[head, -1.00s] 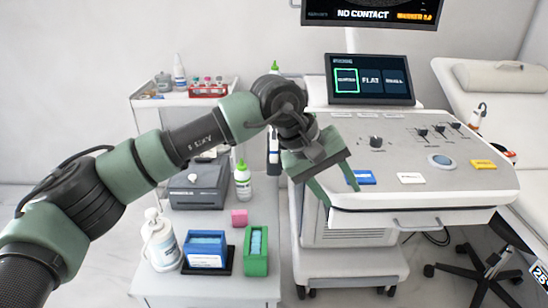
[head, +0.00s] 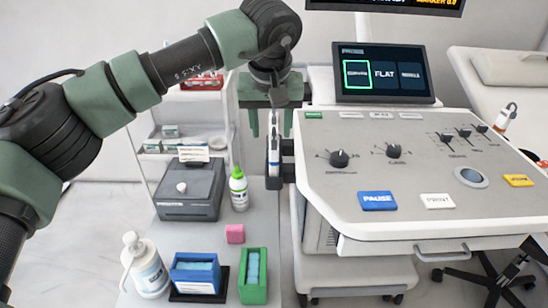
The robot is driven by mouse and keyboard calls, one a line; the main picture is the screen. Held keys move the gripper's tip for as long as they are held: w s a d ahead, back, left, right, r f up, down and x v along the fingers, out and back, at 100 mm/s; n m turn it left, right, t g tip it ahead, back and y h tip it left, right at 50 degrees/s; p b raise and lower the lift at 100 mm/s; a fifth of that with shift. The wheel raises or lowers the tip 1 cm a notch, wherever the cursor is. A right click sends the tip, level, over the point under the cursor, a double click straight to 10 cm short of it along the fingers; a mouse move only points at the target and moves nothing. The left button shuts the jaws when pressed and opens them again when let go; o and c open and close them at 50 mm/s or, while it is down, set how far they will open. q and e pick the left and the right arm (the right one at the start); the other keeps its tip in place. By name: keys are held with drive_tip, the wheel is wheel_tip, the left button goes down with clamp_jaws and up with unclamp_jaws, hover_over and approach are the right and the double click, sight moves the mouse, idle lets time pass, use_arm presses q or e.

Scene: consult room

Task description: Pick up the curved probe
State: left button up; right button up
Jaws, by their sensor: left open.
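A slim white and dark probe (head: 274,158) stands upright in a dark holder (head: 274,183) on the left side of the ultrasound console. Its lower end is hidden in the holder, and I cannot tell its head shape. My left gripper (head: 271,128) is open and empty, its two green fingers pointing down just above the probe's top. I cannot tell whether the fingers reach past the top on either side. A second white handpiece (head: 506,117) stands at the console's right edge. My right gripper is not in view.
The console (head: 420,180) with knobs and a PAUSE button fills the right. Its screen (head: 383,73) shows a tile outlined in green beside FLAT. The left cart holds a grey box (head: 190,192), a green-capped bottle (head: 239,190), a pump bottle (head: 146,266), and blue and green boxes.

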sight(274, 145)
use_arm(q)
drive_tip(key=shift+w+f, duration=0.2)
drive_tip(key=shift+f, duration=0.15)
drive_tip(key=shift+w+f, duration=0.1)
drive_tip(key=shift+f, duration=0.8)
drive_tip(key=x, duration=0.4)
drive_tip(key=shift+w+d+r+b, duration=0.15)
drive_tip(key=shift+w+d+b, duration=0.05)
drive_tip(key=shift+d+b, duration=0.1)
drive_tip(key=shift+w+f, duration=0.2)
drive_tip(key=shift+f, duration=0.25)
drive_tip(key=shift+r, duration=0.1)
clamp_jaws()
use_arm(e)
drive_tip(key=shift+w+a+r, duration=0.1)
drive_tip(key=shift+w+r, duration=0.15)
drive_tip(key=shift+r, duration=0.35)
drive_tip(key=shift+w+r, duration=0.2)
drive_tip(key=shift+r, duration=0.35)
